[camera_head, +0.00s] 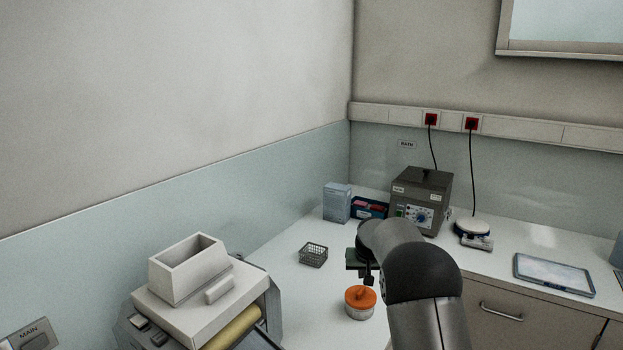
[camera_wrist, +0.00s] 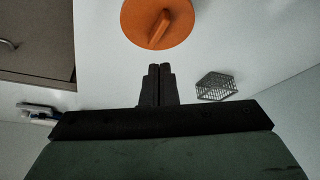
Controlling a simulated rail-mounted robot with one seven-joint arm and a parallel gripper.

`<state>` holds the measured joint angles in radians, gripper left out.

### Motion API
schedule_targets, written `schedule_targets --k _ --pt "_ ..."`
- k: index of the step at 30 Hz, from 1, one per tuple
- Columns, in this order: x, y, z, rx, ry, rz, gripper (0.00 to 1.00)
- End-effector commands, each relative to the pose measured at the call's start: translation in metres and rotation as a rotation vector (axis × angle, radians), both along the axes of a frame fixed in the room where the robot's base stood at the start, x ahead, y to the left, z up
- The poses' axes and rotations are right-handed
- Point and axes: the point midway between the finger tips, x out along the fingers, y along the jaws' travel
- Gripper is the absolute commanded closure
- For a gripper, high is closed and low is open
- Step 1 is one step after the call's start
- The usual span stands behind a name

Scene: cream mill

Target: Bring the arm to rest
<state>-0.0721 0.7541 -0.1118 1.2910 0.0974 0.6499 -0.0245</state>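My arm reaches over the white bench from the lower right of the head view. My gripper (camera_head: 369,281) hangs over the bench, close behind the orange-lidded jar in that view. In the wrist view the two dark fingers of my gripper (camera_wrist: 157,68) are together with nothing seen between them. The jar's orange lid (camera_wrist: 143,12) lies just beyond the fingertips in that view, apart from them in the picture. The jar (camera_head: 360,311) stands upright on the bench in the head view. How high the fingers are above the bench is hard to tell.
A wire basket (camera_head: 313,255) stands left of my gripper. A beige machine (camera_head: 190,304) is at lower left. Behind are a blue box (camera_head: 337,203), a dark tray (camera_head: 383,212), a grey bath unit (camera_head: 407,199), a small round device (camera_head: 473,229) and a tablet (camera_head: 553,275).

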Motion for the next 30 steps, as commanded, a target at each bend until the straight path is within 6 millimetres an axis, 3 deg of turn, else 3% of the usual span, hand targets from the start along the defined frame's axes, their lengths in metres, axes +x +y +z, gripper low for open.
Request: schedule_targets --k 6,30 --pt "0.0 0.0 -0.019 0.0 0.0 0.0 1.0" --pt "0.0 0.0 -0.019 0.0 0.0 0.0 1.0"
